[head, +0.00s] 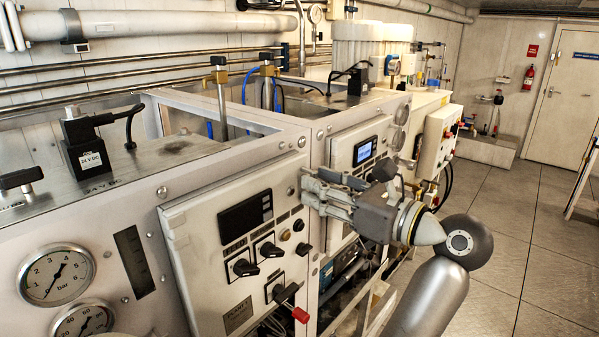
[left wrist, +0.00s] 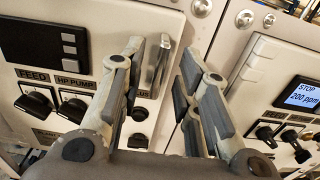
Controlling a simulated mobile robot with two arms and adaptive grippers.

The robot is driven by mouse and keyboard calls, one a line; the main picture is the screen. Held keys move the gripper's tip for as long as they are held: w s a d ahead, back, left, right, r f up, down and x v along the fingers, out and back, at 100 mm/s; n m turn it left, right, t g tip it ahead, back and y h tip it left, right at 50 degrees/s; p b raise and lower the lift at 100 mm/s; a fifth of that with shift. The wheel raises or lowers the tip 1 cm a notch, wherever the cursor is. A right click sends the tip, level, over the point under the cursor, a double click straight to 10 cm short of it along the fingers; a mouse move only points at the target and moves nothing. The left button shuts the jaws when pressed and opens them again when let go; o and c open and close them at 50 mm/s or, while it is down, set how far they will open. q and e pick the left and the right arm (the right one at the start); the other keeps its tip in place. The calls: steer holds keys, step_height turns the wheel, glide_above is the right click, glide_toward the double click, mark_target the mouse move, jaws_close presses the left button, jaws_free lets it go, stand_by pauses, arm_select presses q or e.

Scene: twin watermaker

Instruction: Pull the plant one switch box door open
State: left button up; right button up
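The near switch box door (head: 190,235) is a pale panel with a dark display, knobs and a red-tipped lever; it looks closed. In the left wrist view the door (left wrist: 100,22) shows FEED and HP PUMP labels, with an upright metal bar handle (left wrist: 160,66) near its right edge. My left gripper (head: 308,192) is at that right edge, its fingers open. In the left wrist view the handle lies between the gripper's fingertips (left wrist: 164,58), nearer the left finger, with gaps visible. The fingers hide the handle in the head view. My right gripper is not in view.
A second box with a lit blue display (head: 365,151) stands just beyond; the display (left wrist: 305,95) also shows in the left wrist view. Pressure gauges (head: 56,275) are at the lower left. The tiled floor (head: 530,240) at the right is mostly clear.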

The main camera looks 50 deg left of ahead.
arm_select(q)
steer(key=shift+a, duration=0.35)
steer(key=shift+c, duration=0.7)
steer(key=c, duration=0.5)
jaws_close()
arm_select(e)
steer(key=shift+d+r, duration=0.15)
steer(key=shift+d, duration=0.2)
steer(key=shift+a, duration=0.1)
